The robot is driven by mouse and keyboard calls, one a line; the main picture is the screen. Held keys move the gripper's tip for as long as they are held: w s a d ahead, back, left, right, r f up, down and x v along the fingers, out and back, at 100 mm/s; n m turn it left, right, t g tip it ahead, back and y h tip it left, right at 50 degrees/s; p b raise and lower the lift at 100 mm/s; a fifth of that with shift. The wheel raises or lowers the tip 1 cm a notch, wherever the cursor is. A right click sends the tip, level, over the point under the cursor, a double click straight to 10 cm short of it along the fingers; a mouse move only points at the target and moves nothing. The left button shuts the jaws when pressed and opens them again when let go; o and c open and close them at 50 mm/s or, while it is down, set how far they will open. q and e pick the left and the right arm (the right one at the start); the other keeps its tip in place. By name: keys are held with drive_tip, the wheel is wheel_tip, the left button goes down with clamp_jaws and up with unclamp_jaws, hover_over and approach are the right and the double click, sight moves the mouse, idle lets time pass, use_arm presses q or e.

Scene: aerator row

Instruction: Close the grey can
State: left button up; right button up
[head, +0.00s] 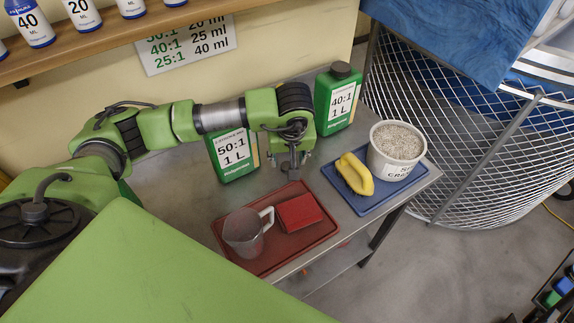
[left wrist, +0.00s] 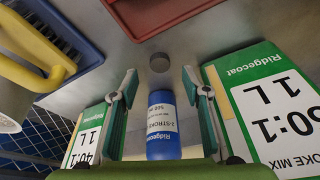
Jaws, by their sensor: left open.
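No grey-bodied can shows; the two cans in the head view are green. The 40:1 can (head: 338,98) stands upright with a dark cap on, and its label is also in the left wrist view (left wrist: 84,145). The 50:1 can (head: 232,155) stands left of my left gripper (head: 289,170); its top is hidden by my arm. My left gripper points down between the cans, open. In the left wrist view, a small grey round piece (left wrist: 159,62) lies on the bench just ahead of the fingertips (left wrist: 160,86). My right gripper is not in view.
A blue bottle (left wrist: 162,125) shows between the fingers in the left wrist view. A red tray (head: 313,245) holds a clear jug (head: 243,232) and a red block (head: 299,212). A blue tray (head: 375,210) holds a yellow brush (head: 355,174) and a white tub (head: 396,150).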

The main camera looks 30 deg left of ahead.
sight(287, 166)
use_arm(q)
drive_tip(key=shift+f, duration=0.1)
drive_tip(key=p+x, duration=0.3)
drive_tip(key=x, duration=0.1)
drive_tip(key=shift+w+a+f, duration=0.15)
drive_tip(key=shift+w, duration=0.05)
drive_tip(key=shift+f, duration=0.25)
drive_tip(key=shift+c, duration=0.3)
drive_tip(key=c, duration=0.7)
